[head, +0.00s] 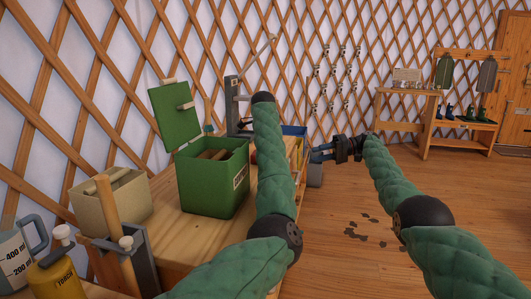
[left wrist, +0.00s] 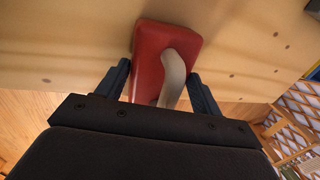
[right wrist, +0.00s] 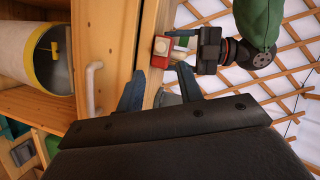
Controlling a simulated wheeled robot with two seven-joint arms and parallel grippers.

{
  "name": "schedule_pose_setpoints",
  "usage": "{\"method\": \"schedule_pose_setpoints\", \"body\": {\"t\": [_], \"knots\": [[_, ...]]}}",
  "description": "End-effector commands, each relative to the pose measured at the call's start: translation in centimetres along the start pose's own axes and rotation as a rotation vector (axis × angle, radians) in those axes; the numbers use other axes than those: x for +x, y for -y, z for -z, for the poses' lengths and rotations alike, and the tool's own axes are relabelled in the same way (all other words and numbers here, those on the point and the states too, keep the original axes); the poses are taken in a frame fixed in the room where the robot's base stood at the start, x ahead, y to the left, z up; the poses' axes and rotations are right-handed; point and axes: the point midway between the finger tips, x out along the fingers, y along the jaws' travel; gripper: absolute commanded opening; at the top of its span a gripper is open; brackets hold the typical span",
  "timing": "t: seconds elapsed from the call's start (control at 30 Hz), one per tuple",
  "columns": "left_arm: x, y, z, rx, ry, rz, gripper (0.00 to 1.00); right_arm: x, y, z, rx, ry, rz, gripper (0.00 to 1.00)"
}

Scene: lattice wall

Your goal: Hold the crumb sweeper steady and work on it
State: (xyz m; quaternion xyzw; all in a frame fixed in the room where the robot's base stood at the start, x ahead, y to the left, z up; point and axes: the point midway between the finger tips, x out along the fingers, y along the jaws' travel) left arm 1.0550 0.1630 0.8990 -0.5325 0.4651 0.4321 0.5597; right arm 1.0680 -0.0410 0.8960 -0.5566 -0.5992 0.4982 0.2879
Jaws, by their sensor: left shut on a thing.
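The crumb sweeper (left wrist: 147,62) is red with a beige curved handle (left wrist: 175,75). In the left wrist view it sits between the fingers of my left gripper (left wrist: 160,88), which is shut on it, over the pale wooden top. The right wrist view shows the red sweeper (right wrist: 160,60) near the worktop's edge, beside my dark left gripper (right wrist: 182,38).
A blue bin (head: 293,131) is behind my left arm. The floor at right is mostly clear.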

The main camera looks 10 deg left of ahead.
Motion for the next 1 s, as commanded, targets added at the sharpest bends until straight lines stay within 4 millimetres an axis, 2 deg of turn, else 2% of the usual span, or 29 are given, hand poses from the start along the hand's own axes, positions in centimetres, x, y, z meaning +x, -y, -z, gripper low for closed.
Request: {"method": "schedule_pose_setpoints", "body": {"t": [0.43, 0.5, 0.57, 0.67, 0.77, 0.9, 1.0], "knots": [[0.0, 0.0, 0.0, 0.0, 0.0, 0.0, 0.45, 0.0, 0.0, 0.0, 0.0, 0.0, 0.0, 0.36], [0.0, 0.0, 0.0, 0.0, 0.0, 0.0, 0.45, 0.0, 0.0, 0.0, 0.0, 0.0, 0.0, 0.41], [0.0, 0.0, 0.0, 0.0, 0.0, 0.0, 0.45, 0.1, -0.4, -0.2, 0.004, 0.0, 0.001, 0.41], [0.0, 0.0, 0.0, 0.0, 0.0, 0.0, 0.45, 0.5, -1.9, -0.9, 0.02, 0.002, 0.006, 0.41], [0.0, 0.0, 0.0, 0.0, 0.0, 0.0, 0.45, 1.2, -4.8, -2.6, 0.054, 0.005, 0.015, 0.41], [0.0, 0.0, 0.0, 0.0, 0.0, 0.0, 0.45, 2.3, -10.2, -5.9, 0.111, 0.007, 0.033, 0.41], [0.0, 0.0, 0.0, 0.0, 0.0, 0.0, 0.45, 3.0, -12.9, -7.8, 0.124, 0.004, 0.042, 0.41]]}}
